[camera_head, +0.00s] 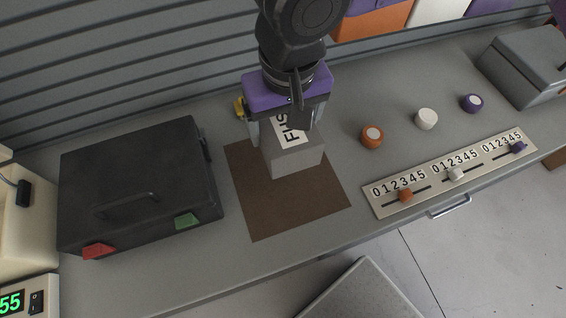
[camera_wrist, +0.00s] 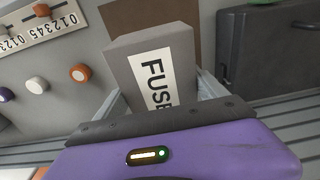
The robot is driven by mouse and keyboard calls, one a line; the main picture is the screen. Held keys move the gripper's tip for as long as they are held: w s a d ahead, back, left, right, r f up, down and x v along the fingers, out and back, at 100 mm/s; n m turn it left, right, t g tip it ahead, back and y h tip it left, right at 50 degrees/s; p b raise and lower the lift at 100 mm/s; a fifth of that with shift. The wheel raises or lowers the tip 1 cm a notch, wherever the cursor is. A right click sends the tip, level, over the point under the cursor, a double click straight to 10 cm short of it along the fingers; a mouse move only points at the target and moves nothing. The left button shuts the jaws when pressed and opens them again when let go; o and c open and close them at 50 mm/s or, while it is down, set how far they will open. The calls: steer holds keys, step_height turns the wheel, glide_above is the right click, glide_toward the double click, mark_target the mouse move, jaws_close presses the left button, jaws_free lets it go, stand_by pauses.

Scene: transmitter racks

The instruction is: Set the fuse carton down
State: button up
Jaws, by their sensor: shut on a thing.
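A black case (camera_head: 140,175) with red and green latches stands left of the mat. Orange (camera_head: 371,135), white (camera_head: 426,118) and purple (camera_head: 472,102) knobs and a slider panel (camera_head: 420,193) are on the right. A grey box (camera_head: 522,62) stands at the far right.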

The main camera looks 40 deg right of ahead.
step_height(320, 180, down, 13)
steer(key=shift+f+p, duration=0.15)
steer(key=shift+p, duration=0.7)
steer(key=shift+f, duration=0.4)
steer(key=shift+f+b, duration=0.2)
steer(key=shift+b, duration=0.1)
steer(key=o, duration=1.9)
steer(key=shift+r+p, duration=0.2)
steer(key=shift+p, duration=0.1)
steer(key=shift+r, duration=0.2)
steer(key=r, duration=0.3)
steer(key=s+r+b, duration=0.1)
steer(key=r, duration=0.7)
steer(key=shift+s+a+r, duration=0.2)
steer(key=shift+r, duration=0.05)
